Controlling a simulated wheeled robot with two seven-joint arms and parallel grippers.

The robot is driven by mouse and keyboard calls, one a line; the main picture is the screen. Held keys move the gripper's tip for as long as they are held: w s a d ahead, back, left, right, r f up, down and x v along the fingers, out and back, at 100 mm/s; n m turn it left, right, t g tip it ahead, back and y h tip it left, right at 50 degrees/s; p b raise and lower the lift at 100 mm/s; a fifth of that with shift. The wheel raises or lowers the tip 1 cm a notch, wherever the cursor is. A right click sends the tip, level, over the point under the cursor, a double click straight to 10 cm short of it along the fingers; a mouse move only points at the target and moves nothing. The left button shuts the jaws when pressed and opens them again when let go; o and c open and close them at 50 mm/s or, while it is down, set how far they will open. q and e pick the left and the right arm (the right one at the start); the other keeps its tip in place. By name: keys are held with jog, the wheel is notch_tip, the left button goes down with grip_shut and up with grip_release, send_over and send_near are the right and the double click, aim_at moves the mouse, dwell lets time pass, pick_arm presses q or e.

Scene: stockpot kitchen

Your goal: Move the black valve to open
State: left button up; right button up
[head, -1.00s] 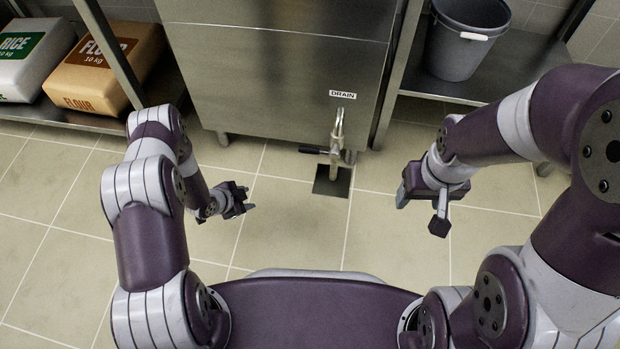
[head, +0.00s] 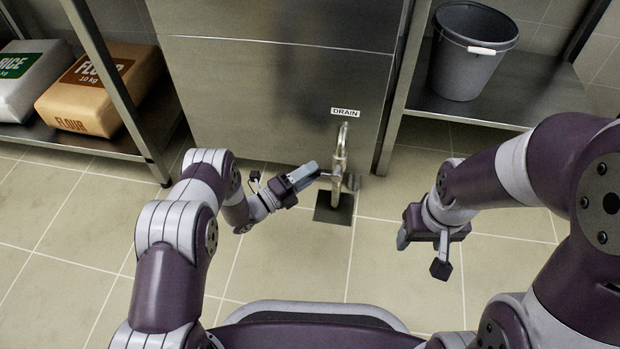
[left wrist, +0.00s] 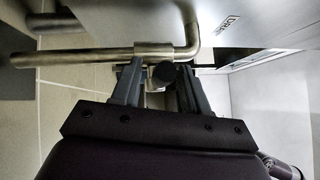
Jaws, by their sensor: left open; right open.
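The black valve handle (left wrist: 163,73) shows end-on in the left wrist view, between the two fingers of my left gripper (left wrist: 157,85). The fingers are apart, one on each side of it; I cannot tell whether either touches it. In the head view my left gripper (head: 312,172) is at the left side of the metal drain pipe (head: 341,155) and hides the black grip. A short piece of metal stem shows between gripper and pipe. My right gripper (head: 420,250) is open and empty, over the floor at right, away from the valve.
The pipe comes out of a steel cabinet (head: 270,85) under a DRAIN label (head: 345,112), above a dark floor drain (head: 333,208). A grey bucket (head: 470,60) stands on the right shelf. Rice (head: 35,80) and flour (head: 100,90) sacks lie on the left shelf. The tiled floor is clear.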

pick_arm(q)
jog(key=shift+w+d+r, duration=0.1)
jog(key=shift+w+d, duration=0.15)
jog(key=shift+d, duration=0.05)
